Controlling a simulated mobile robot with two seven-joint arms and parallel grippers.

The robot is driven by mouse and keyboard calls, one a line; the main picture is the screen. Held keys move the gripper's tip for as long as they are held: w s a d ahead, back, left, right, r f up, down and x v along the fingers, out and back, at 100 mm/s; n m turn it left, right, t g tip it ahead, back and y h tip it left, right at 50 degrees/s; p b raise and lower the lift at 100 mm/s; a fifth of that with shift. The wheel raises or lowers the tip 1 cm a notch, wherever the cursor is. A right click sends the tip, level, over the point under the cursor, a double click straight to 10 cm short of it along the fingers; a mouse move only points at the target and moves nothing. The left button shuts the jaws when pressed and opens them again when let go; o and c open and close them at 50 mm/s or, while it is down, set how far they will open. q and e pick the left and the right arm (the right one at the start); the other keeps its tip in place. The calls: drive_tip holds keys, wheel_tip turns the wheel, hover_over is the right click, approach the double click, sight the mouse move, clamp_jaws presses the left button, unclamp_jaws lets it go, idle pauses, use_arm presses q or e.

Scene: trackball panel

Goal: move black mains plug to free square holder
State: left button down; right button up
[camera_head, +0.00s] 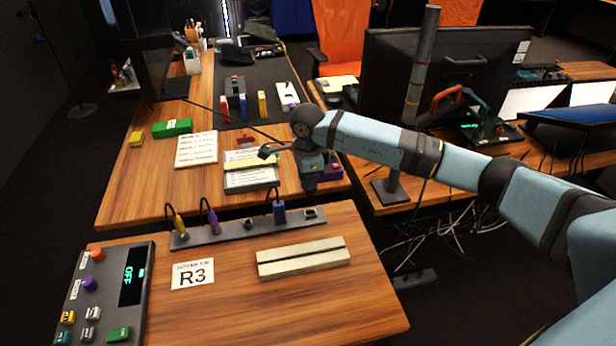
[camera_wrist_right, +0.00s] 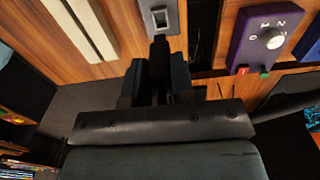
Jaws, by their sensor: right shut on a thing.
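My right gripper (camera_wrist_right: 157,88) is shut on the black mains plug (camera_wrist_right: 159,58), seen in the right wrist view between the dark fingers. The free square holder (camera_wrist_right: 159,18) shows just beyond the plug's tip, and the two look apart. In the head view the grey holder strip (camera_head: 235,234) lies on the near table, with the free square holder (camera_head: 312,213) at its right end. My right gripper (camera_head: 309,178) hangs behind and above that end; the plug in it is not clear there. My left gripper is in neither view.
A pale grooved block (camera_head: 303,258) lies in front. A purple switch box (camera_wrist_right: 262,40) is close by. A gap separates the two tables.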

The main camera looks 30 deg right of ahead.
sight(308, 198)
wheel_tip(308, 198, down, 3)
drive_tip(key=shift+r+b, duration=0.1)
drive_tip(key=shift+b, duration=0.8)
drive_tip(key=shift+f+b, duration=0.5)
drive_tip(key=shift+f, duration=0.4)
use_arm(q)
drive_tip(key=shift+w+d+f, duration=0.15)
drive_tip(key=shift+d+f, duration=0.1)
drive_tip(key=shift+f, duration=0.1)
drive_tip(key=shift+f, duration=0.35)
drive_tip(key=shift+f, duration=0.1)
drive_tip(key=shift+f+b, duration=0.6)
drive_tip(key=shift+b, duration=0.6)
use_arm(e)
drive_tip(key=shift+f, duration=1.45)
drive_tip(key=o, duration=0.9)
drive_tip(key=shift+r, duration=0.1)
